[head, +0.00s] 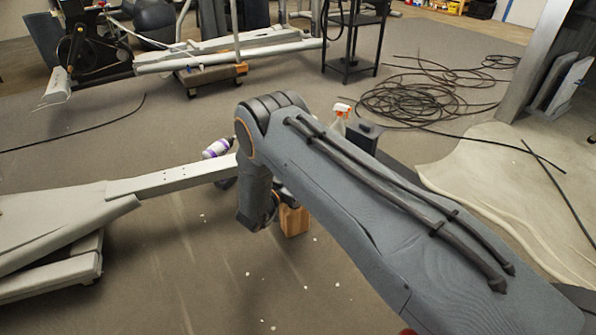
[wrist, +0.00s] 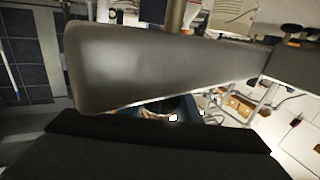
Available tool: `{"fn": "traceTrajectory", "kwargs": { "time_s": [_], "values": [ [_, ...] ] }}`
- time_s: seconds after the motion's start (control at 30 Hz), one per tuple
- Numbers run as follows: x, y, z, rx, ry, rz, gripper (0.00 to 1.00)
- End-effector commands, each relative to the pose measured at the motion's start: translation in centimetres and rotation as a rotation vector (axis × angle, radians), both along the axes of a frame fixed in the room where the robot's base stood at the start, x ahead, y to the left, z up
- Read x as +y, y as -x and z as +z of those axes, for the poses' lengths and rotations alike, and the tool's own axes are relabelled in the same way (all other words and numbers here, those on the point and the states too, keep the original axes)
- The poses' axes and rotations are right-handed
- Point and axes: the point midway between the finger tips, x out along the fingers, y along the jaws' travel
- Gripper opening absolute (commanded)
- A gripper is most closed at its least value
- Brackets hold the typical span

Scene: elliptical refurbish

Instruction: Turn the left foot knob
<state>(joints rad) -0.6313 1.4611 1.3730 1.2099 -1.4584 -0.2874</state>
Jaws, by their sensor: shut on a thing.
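A long pale grey beam (head: 172,180) of the elliptical runs from the left to just behind my forearm in the head view. My gripper (head: 258,218) hangs low beside the beam's right end, above the floor, mostly hidden by my own arm. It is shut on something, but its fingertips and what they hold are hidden. I cannot make out the left foot knob in either view. In the wrist view a broad grey tapered part (wrist: 165,68) crosses the picture close to the camera. A black shape (wrist: 140,148) fills the bottom there.
A wooden block (head: 293,221) stands right of my gripper. A purple-labelled bottle (head: 216,148) and an orange-topped spray bottle (head: 341,112) are behind. Coiled black cable (head: 425,92) lies on the floor at the back right. The front floor is mostly clear.

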Motion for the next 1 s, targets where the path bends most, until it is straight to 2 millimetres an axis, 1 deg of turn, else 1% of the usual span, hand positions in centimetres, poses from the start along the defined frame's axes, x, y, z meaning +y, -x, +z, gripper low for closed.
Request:
{"fn": "traceTrajectory", "kwargs": {
  "time_s": [0.2, 0.4, 0.9, 0.93, 1.0],
  "values": [
    [-0.19, 0.12, -0.09, -0.002, -0.002, -0.106, 0.07],
    [-0.41, 0.26, -0.03, -0.001, -0.002, -0.158, 0.07],
    [-0.5, 0.29, 0.08, -0.001, 0.0, -0.173, 0.07],
    [-0.5, 0.29, 0.08, -0.001, 0.0, -0.173, 0.35],
    [-0.51, 0.3, 0.08, -0.001, 0.0, -0.174, 0.47]
  ]
}}
